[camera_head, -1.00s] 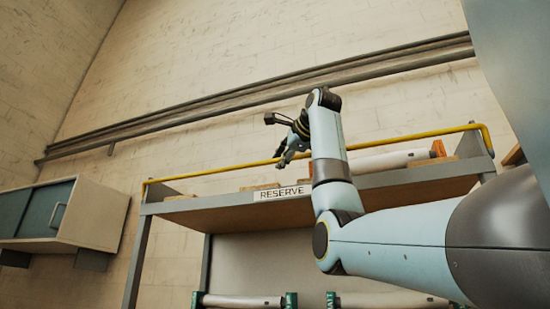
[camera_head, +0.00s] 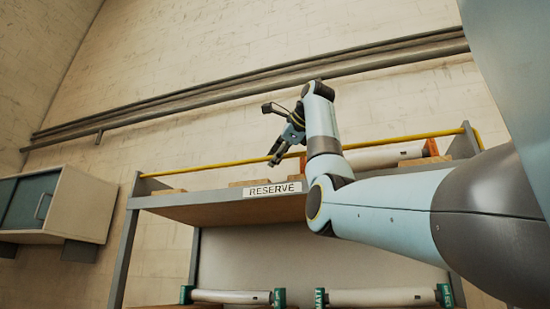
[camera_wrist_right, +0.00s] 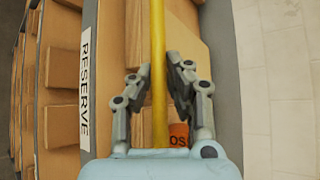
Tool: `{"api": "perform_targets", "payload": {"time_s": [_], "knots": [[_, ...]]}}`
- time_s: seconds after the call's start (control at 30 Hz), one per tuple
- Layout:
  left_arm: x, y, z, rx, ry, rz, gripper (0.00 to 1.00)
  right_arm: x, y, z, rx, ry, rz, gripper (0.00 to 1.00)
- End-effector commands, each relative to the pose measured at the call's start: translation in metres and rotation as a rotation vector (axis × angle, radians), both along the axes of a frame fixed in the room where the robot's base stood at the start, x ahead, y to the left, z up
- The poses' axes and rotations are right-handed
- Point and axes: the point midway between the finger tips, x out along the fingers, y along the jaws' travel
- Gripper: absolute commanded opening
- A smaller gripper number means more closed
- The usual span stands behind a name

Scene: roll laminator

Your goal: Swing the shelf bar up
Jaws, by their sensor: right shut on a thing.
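The shelf bar (camera_head: 215,166) is a thin yellow rod that runs along the shelf's front, just above its edge, from one end post to the other. My right gripper (camera_head: 275,158) is at the bar near its middle, above the RESERVE label. In the right wrist view the bar (camera_wrist_right: 158,35) passes lengthwise between the two fingers of my right gripper (camera_wrist_right: 159,65), and the gripper is shut on it. The fingers' contact with the bar is partly hidden in the head view. My left gripper is not in view.
The grey-framed shelf (camera_head: 205,198) carries the RESERVE label (camera_head: 272,190), brown boxes and a white roll (camera_head: 375,159). More rolls (camera_head: 375,297) lie below. A wall cabinet (camera_head: 85,205) is at the left. Pipes (camera_head: 200,109) run along the wall above.

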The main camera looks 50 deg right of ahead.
Motion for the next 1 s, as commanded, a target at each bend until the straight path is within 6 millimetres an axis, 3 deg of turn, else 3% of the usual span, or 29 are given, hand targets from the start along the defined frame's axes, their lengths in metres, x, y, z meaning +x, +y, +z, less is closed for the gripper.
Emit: {"api": "perform_targets", "payload": {"time_s": [0.1, 0.13, 0.33, 0.67, 1.0], "knots": [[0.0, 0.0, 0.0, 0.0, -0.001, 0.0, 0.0, 0.001, 0.0, -0.002, 0.0, 0.006, 0.002, 0.0], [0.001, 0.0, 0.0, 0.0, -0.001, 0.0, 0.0, 0.001, 0.0, -0.002, 0.0, 0.006, 0.002, 0.14], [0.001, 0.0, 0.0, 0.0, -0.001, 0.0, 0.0, 0.0, 0.0, -0.002, 0.0, 0.005, 0.001, 0.38], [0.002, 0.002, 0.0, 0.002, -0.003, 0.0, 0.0, -0.006, 0.002, 0.003, -0.002, 0.001, 0.001, 0.38], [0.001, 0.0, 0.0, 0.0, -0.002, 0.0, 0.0, -0.054, 0.016, 0.025, -0.001, 0.001, 0.001, 0.38]]}}
